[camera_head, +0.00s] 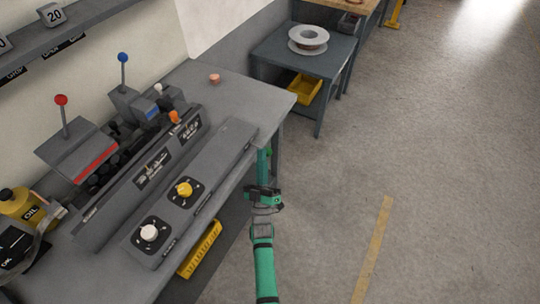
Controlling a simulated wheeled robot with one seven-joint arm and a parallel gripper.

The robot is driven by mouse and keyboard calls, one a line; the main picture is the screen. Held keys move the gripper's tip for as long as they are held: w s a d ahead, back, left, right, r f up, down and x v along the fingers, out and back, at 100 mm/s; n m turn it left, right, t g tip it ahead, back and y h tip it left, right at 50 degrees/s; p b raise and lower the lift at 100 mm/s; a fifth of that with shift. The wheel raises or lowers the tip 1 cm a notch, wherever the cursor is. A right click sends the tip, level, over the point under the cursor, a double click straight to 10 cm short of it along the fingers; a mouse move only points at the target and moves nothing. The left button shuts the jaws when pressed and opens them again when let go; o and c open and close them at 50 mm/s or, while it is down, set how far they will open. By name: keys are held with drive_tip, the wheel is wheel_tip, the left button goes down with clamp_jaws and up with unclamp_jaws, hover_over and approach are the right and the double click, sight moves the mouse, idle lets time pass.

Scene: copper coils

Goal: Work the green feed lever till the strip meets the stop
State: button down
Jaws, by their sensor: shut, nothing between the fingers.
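My arm, teal and grey, reaches up from the bottom centre past the bench's right edge. The grey machine (140,178) on the bench carries a red-balled lever (61,101) and a blue-balled lever (123,58). I cannot make out the strip or the stop.
A panel with a yellow knob (184,190) and a white knob (149,232) lies along the bench front. An oil bottle (18,205) stands at left. A small table (275,50) with a spool (308,39) is behind. The floor at right is clear.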

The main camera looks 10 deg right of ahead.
drive_tip(key=shift+w+f, duration=0.1)
drive_tip(key=shift+f, duration=0.35)
drive_tip(key=shift+d, duration=0.2)
wheel_tip(320, 180, up, 4)
drive_tip(key=s+a+f, duration=0.1)
drive_tip(key=a, duration=0.2)
drive_tip(key=a+v, duration=0.1)
drive_tip(key=v, duration=0.8)
drive_tip(key=shift+w+a+f, duration=0.15)
drive_tip(key=shift+w+f, duration=0.1)
drive_tip(key=shift+w, duration=0.1)
